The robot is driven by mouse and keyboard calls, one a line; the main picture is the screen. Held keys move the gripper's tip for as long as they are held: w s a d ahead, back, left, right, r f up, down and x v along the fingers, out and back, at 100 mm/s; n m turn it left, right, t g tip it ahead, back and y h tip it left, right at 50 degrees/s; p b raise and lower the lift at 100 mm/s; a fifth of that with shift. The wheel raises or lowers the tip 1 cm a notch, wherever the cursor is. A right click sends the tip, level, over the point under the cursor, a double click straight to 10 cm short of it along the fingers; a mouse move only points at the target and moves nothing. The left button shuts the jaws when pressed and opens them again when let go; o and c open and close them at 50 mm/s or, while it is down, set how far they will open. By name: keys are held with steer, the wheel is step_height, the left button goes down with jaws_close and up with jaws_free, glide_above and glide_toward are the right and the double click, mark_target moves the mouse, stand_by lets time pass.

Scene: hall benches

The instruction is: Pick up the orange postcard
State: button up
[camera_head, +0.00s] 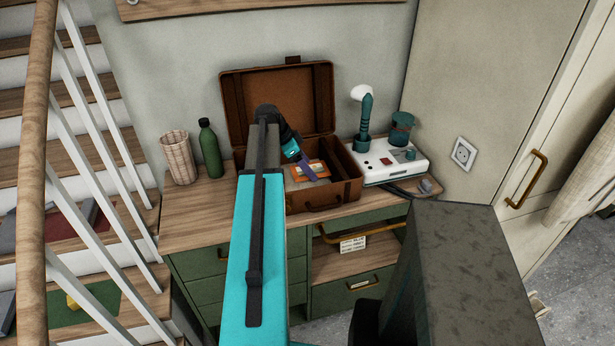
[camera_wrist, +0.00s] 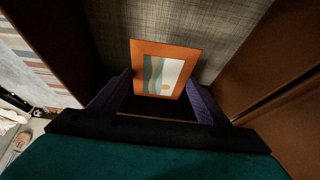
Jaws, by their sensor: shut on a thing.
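The orange postcard (camera_wrist: 141,54) has an orange border and a picture of teal and pale shapes. It shows between my gripper's two purple fingers (camera_wrist: 158,98) in the wrist view. My gripper is shut on the postcard by its sides. In the head view my gripper (camera_head: 306,172) reaches into the open brown suitcase (camera_head: 325,200) on the bench, and the postcard (camera_head: 318,166) shows beside the fingers. I cannot tell whether the postcard is clear of the suitcase floor.
The suitcase lid (camera_head: 262,90) stands open at the back, with brown walls close around my gripper. A green bottle (camera_head: 210,150) and a woven basket (camera_head: 176,158) stand to the left. A white device (camera_head: 388,164) stands to the right. The bench top (camera_head: 195,212) is bare at front left.

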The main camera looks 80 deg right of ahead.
step_height(320, 180, up, 24)
steer(key=b, duration=0.5)
steer(key=shift+f, duration=0.25)
steer(key=shift+w, duration=0.1)
stand_by(0.7)
